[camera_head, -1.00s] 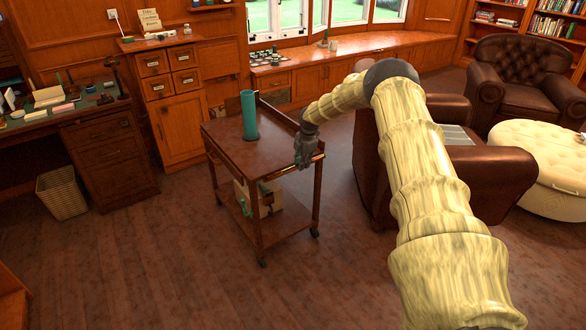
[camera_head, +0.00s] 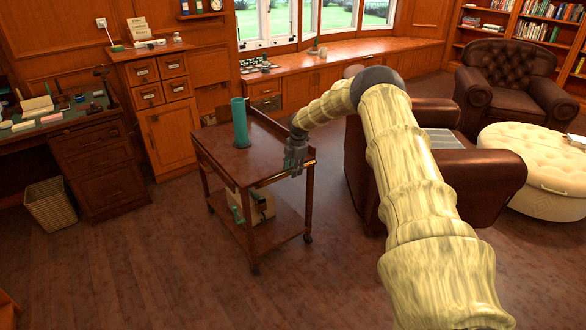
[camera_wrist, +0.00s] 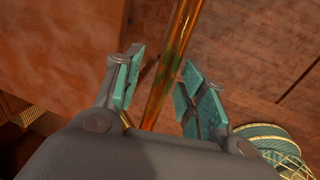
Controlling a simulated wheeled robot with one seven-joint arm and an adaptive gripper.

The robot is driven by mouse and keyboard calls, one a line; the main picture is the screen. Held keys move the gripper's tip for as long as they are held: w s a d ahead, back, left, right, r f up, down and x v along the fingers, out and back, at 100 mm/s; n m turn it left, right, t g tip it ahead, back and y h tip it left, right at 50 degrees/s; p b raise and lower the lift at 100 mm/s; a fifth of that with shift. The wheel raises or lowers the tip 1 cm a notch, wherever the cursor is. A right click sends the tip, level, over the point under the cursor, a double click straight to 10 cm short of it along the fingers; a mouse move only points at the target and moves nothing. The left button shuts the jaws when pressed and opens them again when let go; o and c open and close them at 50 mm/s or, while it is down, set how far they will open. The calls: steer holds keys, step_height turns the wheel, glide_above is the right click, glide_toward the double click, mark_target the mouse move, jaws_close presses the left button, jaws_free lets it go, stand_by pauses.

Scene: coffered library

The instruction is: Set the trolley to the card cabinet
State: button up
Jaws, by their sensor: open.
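The trolley (camera_head: 225,147) is a two-tier wooden cart on castors, standing mid-floor in the head view. A teal cylinder (camera_head: 240,122) stands on its top, and a light box (camera_head: 262,206) sits on its lower shelf. The card cabinet (camera_head: 163,97), wooden with small labelled drawers, stands behind it to the left. My gripper (camera_head: 294,167) is at the trolley's right end. In the wrist view my gripper (camera_wrist: 160,90) is open, with its two teal-padded fingers on either side of the trolley's shiny rail (camera_wrist: 176,60). I cannot tell whether the pads touch it.
A leather armchair (camera_head: 480,182) stands close to the right of the trolley. A desk (camera_head: 92,160) and a wicker basket (camera_head: 50,203) are at the left. The floor (camera_head: 150,260) in front is clear. A window bench (camera_head: 325,68) runs behind.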

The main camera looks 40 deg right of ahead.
steer(key=shift+r, duration=0.15)
step_height(320, 180, up, 11)
steer(key=s, duration=0.2)
steer(key=shift+s+r, duration=0.15)
steer(key=shift+r, duration=0.05)
stand_by(0.8)
